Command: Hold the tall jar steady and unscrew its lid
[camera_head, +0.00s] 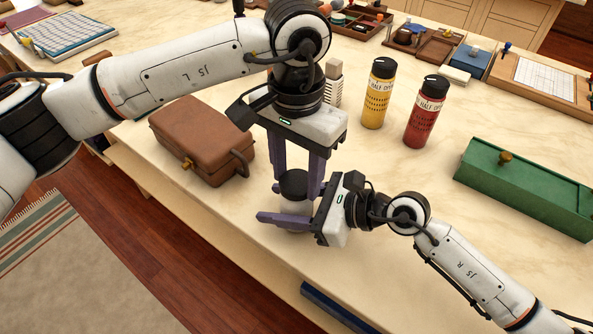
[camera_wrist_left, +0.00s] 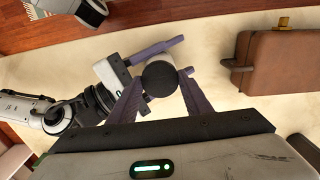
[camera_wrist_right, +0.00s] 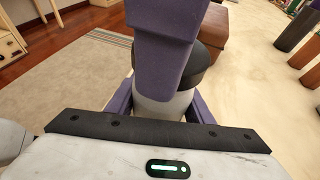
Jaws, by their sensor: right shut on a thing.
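The tall jar (camera_wrist_right: 160,108) stands upright near the table's front edge, with a pale body and a round black lid (camera_head: 293,184). My right gripper (camera_head: 290,210) is shut on the jar body from the side, its purple fingers around it below the lid. My left gripper (camera_head: 297,180) points down from above, its fingers on either side of the lid. In the left wrist view the lid (camera_wrist_left: 160,79) sits between those fingertips, very close to them. In the right wrist view a left finger hides part of the lid. Much of the jar body is hidden.
A brown case (camera_head: 203,140) lies left of the jar. Yellow (camera_head: 378,93) and red (camera_head: 425,112) bottles stand behind to the right. A green box (camera_head: 525,185) with a brass knob is at the right. The table between jar and green box is mostly clear except for my right arm.

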